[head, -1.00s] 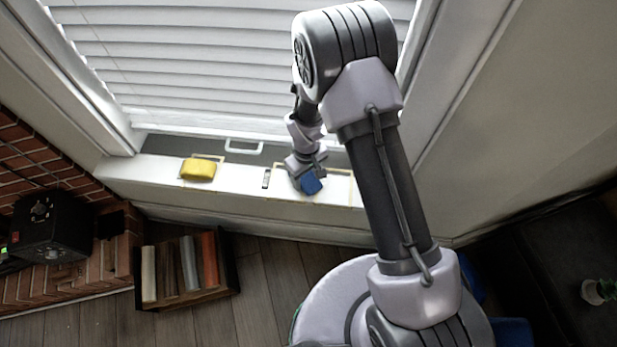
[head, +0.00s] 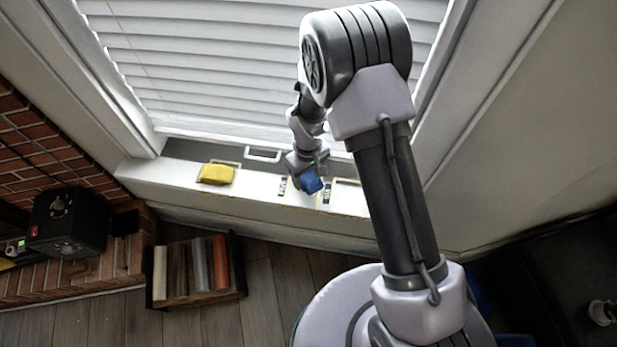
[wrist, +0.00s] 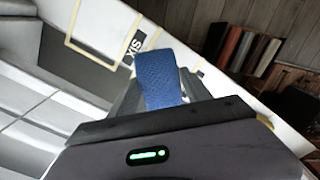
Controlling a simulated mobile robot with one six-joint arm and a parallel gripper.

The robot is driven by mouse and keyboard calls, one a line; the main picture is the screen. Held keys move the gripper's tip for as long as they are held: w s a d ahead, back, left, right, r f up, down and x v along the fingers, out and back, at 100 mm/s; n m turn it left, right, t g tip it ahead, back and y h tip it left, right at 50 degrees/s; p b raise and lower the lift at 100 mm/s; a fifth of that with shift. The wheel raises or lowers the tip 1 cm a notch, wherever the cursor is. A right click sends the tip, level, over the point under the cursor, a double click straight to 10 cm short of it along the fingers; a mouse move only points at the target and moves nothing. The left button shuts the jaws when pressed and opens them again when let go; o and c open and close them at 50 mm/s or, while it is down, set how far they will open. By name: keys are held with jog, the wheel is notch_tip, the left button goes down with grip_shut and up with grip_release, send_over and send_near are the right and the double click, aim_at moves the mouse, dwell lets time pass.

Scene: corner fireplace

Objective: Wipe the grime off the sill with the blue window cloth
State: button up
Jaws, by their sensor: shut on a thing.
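The white window sill (head: 262,190) runs below the blinds, with outlined rectangles and small dark marks on it. My gripper (head: 307,180) is over the sill, right of its middle, and is shut on the blue cloth (head: 313,185). In the wrist view the blue cloth (wrist: 160,78) stands up from between the jaws, and the sill (wrist: 115,28) lies beyond it. I cannot tell from these views whether the cloth touches the sill. No clear patch of grime shows; part of the sill is hidden behind my arm.
A white handle-shaped frame (head: 263,154) stands at the back of the sill. Below are a crate of books (head: 196,272) and a black box (head: 68,222) by the brick hearth. The sill between sponge and cloth looks free.

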jog(key=shift+r+p, duration=0.65)
jog(key=shift+r, duration=0.7)
